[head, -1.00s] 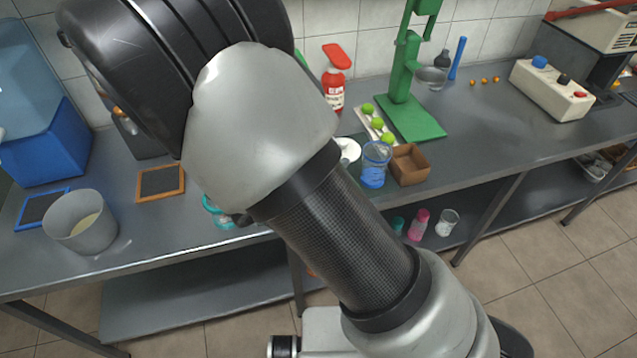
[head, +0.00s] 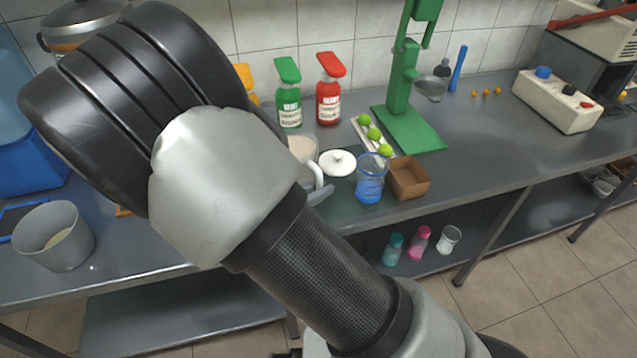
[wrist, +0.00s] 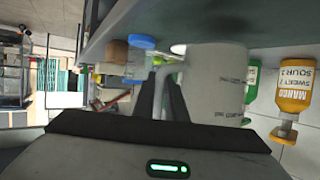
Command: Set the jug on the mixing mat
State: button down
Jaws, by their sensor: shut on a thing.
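The jug (head: 303,148) is pale and translucent, with a white handle and light contents; my arm hides part of it in the head view. In the wrist view the jug (wrist: 215,85) is large, just beyond my fingers. My gripper (wrist: 166,92) is shut on its handle. In the head view only a grey bit of my gripper (head: 320,192) shows by the handle. The dark green mixing mat (head: 345,213) lies on the counter beneath and beside the jug, partly hidden. I cannot tell whether the jug touches it.
A white lid (head: 338,163), a blue-marked beaker (head: 370,180) and a brown box (head: 408,178) stand close to the jug's right. Green (head: 288,95) and red (head: 329,90) bottles stand behind. A tray of limes (head: 372,138) and a green press (head: 405,100) are farther right.

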jog(key=shift+w+f+b, duration=0.1)
jog(key=shift+f+b, duration=0.35)
jog(key=shift+f, duration=1.35)
jog(key=shift+d+f, duration=0.1)
jog(key=shift+f, duration=0.05)
jog(key=c, duration=1.8)
grip_release()
jog(key=p+v, duration=0.2)
jog(key=v, duration=1)
